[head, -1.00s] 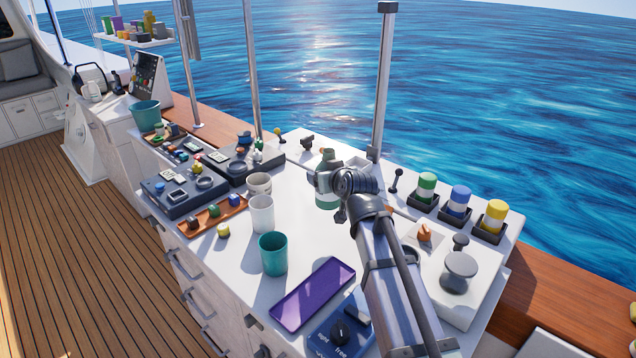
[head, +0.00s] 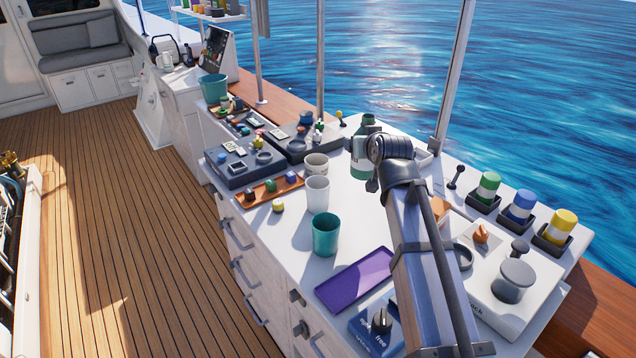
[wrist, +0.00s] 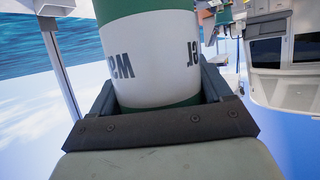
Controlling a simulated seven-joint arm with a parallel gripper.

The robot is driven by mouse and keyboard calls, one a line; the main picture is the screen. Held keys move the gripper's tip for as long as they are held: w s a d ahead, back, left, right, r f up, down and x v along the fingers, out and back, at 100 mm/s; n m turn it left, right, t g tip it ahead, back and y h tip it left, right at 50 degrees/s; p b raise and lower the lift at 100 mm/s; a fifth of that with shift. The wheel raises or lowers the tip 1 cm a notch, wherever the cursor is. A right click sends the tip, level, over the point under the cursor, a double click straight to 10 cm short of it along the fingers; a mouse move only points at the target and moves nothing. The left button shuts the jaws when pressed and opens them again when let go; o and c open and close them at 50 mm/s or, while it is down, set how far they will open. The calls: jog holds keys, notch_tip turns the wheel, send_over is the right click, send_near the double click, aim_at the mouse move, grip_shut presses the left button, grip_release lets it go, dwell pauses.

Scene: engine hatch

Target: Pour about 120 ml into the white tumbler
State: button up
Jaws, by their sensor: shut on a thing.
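The white tumbler (head: 317,196) stands upright on the white counter, between a teal cup (head: 326,236) and a pale cup with a darker rim (head: 316,165). My gripper (head: 366,150) is shut on a green bottle (head: 361,170), behind and to the right of the tumbler and apart from it. The bottle looks about upright in the head view, partly hidden by my gripper. In the wrist view the bottle (wrist: 155,60) sits between the jaws, green with a white lettered band. The tumbler's inside and the bottle's liquid level cannot be seen.
A purple tray (head: 354,280) and a blue dial box (head: 376,330) lie at the front. Green, blue and yellow jars (head: 520,206) stand along the right edge. An orange tray (head: 270,189) is left of the cups. A metal post (head: 452,80) rises behind my gripper.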

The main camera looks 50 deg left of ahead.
jog(key=s+a, duration=0.6)
jog(key=s, duration=0.3)
jog(key=s+a, duration=0.6)
jog(key=s, duration=0.3)
notch_tip(320, 180, down, 9)
jog(key=shift+r, duration=0.15)
jog(key=shift+w+r, duration=0.1)
jog(key=shift+w, duration=0.15)
